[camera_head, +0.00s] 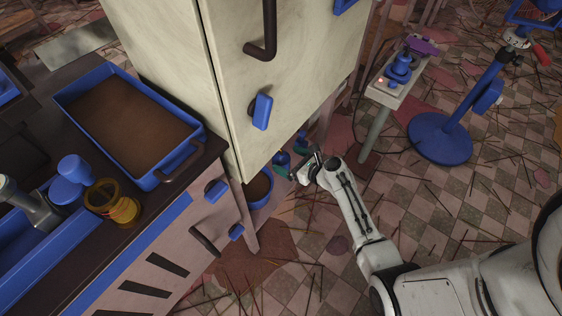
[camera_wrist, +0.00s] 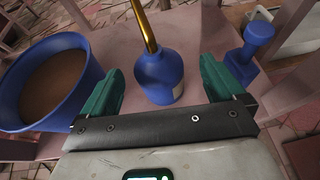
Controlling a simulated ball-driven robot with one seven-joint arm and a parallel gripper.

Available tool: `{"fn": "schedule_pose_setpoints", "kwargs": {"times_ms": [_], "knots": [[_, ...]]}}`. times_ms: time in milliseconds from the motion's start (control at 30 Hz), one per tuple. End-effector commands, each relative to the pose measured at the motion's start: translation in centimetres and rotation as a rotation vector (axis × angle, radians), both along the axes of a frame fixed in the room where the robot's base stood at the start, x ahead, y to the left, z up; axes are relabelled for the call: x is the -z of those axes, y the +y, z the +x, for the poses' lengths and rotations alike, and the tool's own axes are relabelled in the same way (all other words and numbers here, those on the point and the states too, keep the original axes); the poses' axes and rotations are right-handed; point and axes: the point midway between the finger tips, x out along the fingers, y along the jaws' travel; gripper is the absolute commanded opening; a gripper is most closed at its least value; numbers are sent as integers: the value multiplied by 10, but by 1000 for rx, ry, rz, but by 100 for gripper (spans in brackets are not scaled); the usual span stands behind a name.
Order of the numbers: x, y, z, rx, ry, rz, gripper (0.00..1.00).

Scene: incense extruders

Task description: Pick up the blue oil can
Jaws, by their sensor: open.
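The blue oil can (camera_wrist: 158,72) stands upright on a pinkish surface in the wrist view. It has a round blue body, a pale label low on its side and a long brass spout running out of the top of the picture. My gripper (camera_wrist: 158,82) is open, with one green finger to the left of the can and one to the right. The can appears in the space between the fingers; I cannot tell whether either touches it. In the head view my gripper (camera_head: 303,172) is low beside the tall cabinet, and a blue shape there is partly hidden.
A blue pot of brown material (camera_wrist: 50,82) stands close left of the gripper. A smaller blue object (camera_wrist: 250,50) is at the right. The tall cream cabinet (camera_head: 290,80) rises just behind my gripper. A blue tray (camera_head: 185,130) sits on the counter. Thin sticks litter the tiled floor.

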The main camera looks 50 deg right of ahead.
Motion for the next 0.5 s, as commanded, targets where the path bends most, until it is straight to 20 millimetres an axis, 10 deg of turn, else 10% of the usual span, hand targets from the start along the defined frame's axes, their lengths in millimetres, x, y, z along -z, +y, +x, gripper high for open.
{"fn": "schedule_pose_setpoints", "kwargs": {"times_ms": [500], "knots": [[15,0,52,-3,0,-3,96]]}}
